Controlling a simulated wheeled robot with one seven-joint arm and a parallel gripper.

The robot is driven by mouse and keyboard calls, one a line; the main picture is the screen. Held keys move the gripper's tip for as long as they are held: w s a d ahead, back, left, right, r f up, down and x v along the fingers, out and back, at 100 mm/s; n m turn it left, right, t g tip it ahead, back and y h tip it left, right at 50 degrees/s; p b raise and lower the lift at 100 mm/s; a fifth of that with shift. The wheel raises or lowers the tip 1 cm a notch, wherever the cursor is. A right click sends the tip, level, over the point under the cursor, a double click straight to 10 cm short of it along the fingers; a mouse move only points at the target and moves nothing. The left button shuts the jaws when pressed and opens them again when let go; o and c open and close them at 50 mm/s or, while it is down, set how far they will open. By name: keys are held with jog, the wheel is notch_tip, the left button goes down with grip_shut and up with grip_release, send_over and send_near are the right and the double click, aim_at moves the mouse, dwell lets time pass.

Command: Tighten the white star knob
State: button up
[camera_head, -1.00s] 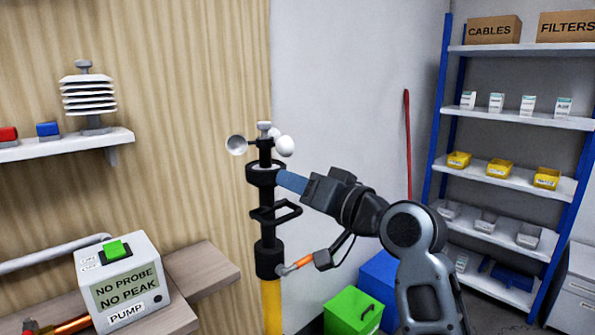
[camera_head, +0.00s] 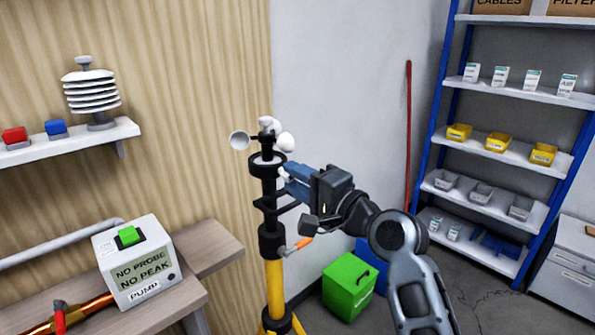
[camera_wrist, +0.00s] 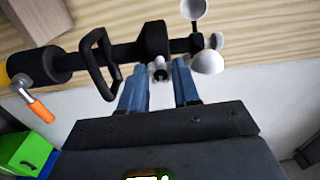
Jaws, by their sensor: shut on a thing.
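The white star knob (camera_wrist: 160,70) shows in the wrist view on the side of a black collar (camera_wrist: 155,40) near the top of the mast. In the head view only a sliver of the knob (camera_head: 283,175) shows beside the collar (camera_head: 266,164). My gripper (camera_head: 288,180) reaches it from the right. Its two blue fingers (camera_wrist: 160,76) stand on either side of the knob and are shut on it. The fingers hide part of the knob. The mast (camera_head: 274,285) stands upright, yellow below and black above, with white wind cups (camera_head: 267,125) on top.
A black handle loop (camera_wrist: 98,62) and an orange-tipped lever (camera_head: 298,245) stick out below the collar. A green bin (camera_head: 350,287) and a blue bin stand behind my arm. A bench with a pump box (camera_head: 138,265) is at left, shelving (camera_head: 490,145) at right.

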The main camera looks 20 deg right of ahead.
jog(key=m, duration=0.5)
jog(key=shift+d, duration=0.1)
dwell(0.4)
jog(key=o, duration=1.1)
jog(key=shift+c, duration=0.2)
jog(key=b+v, duration=0.1)
jog(key=v, duration=0.6)
jog(key=shift+s+b, duration=0.35)
